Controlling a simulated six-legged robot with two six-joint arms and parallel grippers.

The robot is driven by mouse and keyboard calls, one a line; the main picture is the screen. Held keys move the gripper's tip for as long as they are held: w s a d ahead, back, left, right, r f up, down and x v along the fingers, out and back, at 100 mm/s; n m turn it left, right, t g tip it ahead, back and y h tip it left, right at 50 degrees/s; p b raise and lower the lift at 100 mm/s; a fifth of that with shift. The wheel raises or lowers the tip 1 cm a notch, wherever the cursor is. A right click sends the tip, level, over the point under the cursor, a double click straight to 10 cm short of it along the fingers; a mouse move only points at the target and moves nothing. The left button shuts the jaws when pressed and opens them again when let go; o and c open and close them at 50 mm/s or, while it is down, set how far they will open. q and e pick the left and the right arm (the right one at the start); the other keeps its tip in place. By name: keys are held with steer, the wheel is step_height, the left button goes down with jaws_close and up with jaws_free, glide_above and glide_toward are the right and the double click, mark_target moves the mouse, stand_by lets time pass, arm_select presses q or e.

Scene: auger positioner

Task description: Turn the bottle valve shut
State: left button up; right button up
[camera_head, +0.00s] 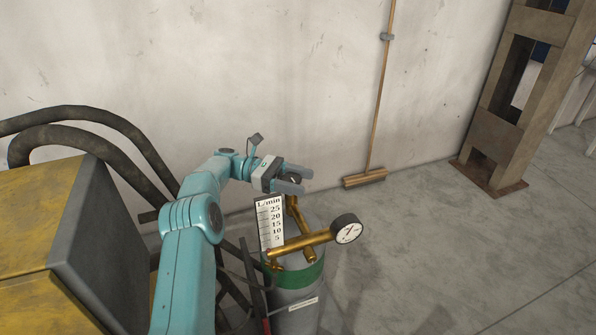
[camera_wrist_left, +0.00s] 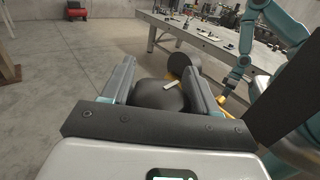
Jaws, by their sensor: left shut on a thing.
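The bottle (camera_head: 292,318) is a grey cylinder with a green band, upright on the floor by the wall in the head view. Brass fittings (camera_head: 302,241) on its top carry a round white dial gauge (camera_head: 347,229). My left gripper (camera_head: 298,180) is above the bottle's top, shut on the dark valve knob (camera_head: 293,181). In the left wrist view the round black knob (camera_wrist_left: 158,98) with a white mark sits between the two fingers. A teal arm of mine shows at the upper right of that view; its gripper's jaws are too small to read.
A flow scale card (camera_head: 271,226) stands beside the fittings, close under my left gripper. A yellow and grey machine (camera_head: 60,225) with black hoses is at left. A broom (camera_head: 365,179) leans on the wall. A workbench (camera_wrist_left: 195,32) shows in the wrist view. The floor at right is clear.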

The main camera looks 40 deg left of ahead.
arm_select(q)
steer(key=shift+m+g+h+p, duration=0.3)
steer(key=shift+m+g+p, duration=0.2)
steer(key=shift+g, duration=0.3)
steer(key=o, duration=0.9)
